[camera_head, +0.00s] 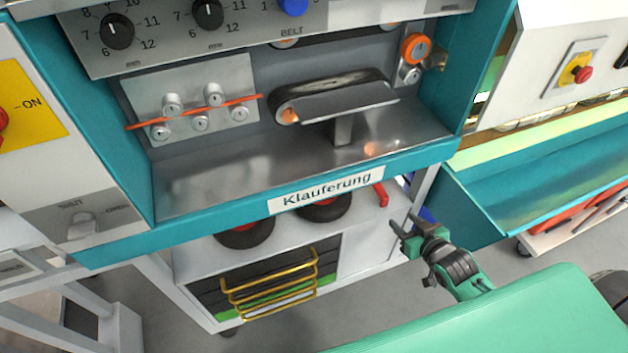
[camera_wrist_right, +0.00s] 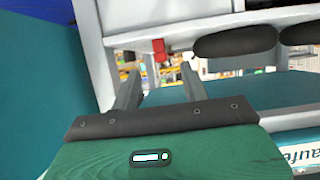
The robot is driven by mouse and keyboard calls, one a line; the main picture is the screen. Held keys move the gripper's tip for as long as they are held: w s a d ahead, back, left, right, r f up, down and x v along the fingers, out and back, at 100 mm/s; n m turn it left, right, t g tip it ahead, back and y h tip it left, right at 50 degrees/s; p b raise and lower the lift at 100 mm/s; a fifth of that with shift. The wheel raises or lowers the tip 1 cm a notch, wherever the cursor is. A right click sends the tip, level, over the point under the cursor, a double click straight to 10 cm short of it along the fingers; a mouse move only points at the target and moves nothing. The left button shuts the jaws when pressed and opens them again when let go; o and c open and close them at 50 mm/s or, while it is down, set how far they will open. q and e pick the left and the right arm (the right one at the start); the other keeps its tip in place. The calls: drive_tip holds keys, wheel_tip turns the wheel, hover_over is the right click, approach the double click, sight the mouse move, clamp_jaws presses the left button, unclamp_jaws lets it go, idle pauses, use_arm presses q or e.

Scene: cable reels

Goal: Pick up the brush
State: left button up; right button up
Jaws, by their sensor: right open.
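I cannot make out a brush for certain in either view. A small red object (camera_head: 379,194) lies at the right end of the white cart's top; its kind is unclear. A red piece (camera_wrist_right: 158,48) also shows beyond the fingers in the right wrist view. My right gripper (camera_head: 404,230) is open and empty, to the right of the cart and below the teal machine's front edge. Its two spread fingers show in the right wrist view (camera_wrist_right: 160,86). My left gripper is not in view.
The teal machine (camera_head: 200,222) labelled Klauferung overhangs the white cart (camera_head: 352,246). The cart bears dark round reels (camera_head: 325,209) and a yellow wire rack (camera_head: 270,286). A teal trough (camera_head: 548,178) stands at the right. Grey floor shows below the gripper.

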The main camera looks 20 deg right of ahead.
sight(381, 194)
drive_tip(key=x, duration=0.2)
drive_tip(key=r+x, duration=0.1)
drive_tip(key=x, duration=0.2)
drive_tip(key=b+x, duration=0.1)
drive_tip(key=x, duration=0.2)
drive_tip(key=shift+w+a, duration=0.15)
drive_tip(key=shift+w, duration=0.3)
drive_tip(key=x, duration=0.4)
drive_tip(key=shift+w+d+r, duration=0.2)
drive_tip(key=shift+w, duration=0.2)
drive_tip(key=shift+w+f, duration=0.1)
drive_tip(key=shift+w, duration=0.2)
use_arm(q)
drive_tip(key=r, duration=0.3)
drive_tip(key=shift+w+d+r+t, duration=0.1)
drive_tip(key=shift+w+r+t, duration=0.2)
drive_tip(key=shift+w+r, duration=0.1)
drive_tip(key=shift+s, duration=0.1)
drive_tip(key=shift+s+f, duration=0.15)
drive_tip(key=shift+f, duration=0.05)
use_arm(e)
clamp_jaws()
